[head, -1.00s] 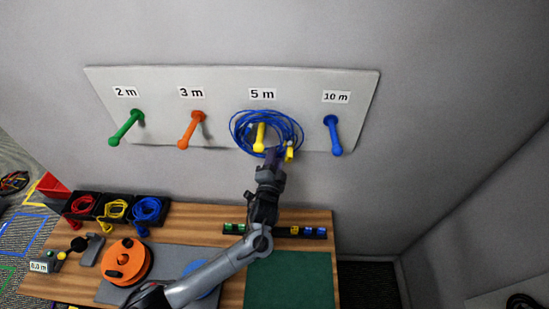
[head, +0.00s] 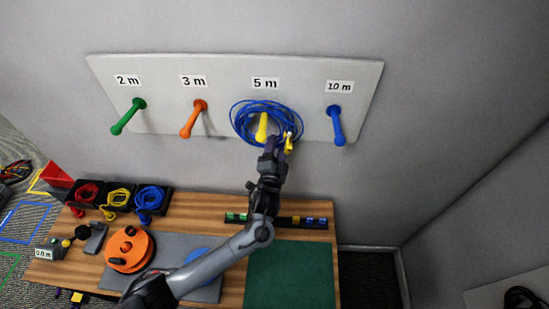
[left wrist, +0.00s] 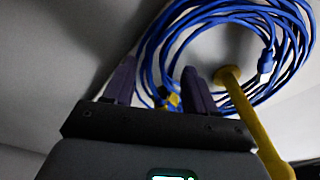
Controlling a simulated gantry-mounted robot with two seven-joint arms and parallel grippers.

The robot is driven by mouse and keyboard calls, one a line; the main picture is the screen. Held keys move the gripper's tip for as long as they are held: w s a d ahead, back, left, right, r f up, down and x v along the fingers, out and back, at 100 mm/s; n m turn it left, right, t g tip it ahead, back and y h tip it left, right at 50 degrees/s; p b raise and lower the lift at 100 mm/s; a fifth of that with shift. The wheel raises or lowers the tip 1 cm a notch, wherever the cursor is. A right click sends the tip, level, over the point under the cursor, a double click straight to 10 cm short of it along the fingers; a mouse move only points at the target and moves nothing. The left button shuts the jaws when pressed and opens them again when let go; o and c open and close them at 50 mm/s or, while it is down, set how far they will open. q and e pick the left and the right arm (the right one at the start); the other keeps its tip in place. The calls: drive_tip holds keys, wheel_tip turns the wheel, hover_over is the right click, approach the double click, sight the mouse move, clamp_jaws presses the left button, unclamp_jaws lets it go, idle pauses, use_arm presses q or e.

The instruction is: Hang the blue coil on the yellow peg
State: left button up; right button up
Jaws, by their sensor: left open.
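The blue coil (head: 237,122) is against the wall board, a loose ring of several loops around the yellow peg (head: 262,127) under the 5 m label. In the left wrist view the yellow peg (left wrist: 243,103) passes through the ring of the blue coil (left wrist: 296,50). My left gripper (head: 277,145) is just below and right of the peg's tip. In the left wrist view my left gripper (left wrist: 158,72) has its purple fingers apart, with the coil's yellow tie near the right finger. Whether the peg bears the coil's weight I cannot tell. My right gripper is not seen.
The board (head: 228,77) also carries a green peg (head: 128,116), an orange peg (head: 193,119) and a blue peg (head: 336,125), all empty. The table below holds bins with red, yellow and blue cables, an orange reel (head: 129,250) and a green mat (head: 290,275).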

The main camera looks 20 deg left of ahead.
use_arm(q)
drive_tip(key=s+a+f+n+g+p, duration=0.1)
drive_tip(key=s+f+n+g+p, duration=0.2)
drive_tip(key=s, duration=0.9)
drive_tip(key=s+a+f+g+p, duration=0.2)
drive_tip(key=s+p, duration=0.2)
drive_tip(key=s, duration=0.8)
drive_tip(key=s+a+r+n+g+h+p, duration=0.1)
drive_tip(key=s+r+n+g, duration=0.1)
drive_tip(key=s+g, duration=0.3)
drive_tip(key=s+a+r+n+g+h+p, duration=0.1)
drive_tip(key=s+g, duration=0.4)
drive_tip(key=s, duration=0.7)
wheel_tip(320, 180, up, 3)
drive_tip(key=shift+s+a+f+n+h+p, duration=0.1)
drive_tip(key=shift+s+a+n+h+p, duration=0.25)
drive_tip(key=shift+n+p, duration=0.6)
drive_tip(key=shift+w+d+n, duration=0.15)
drive_tip(key=shift+n, duration=0.1)
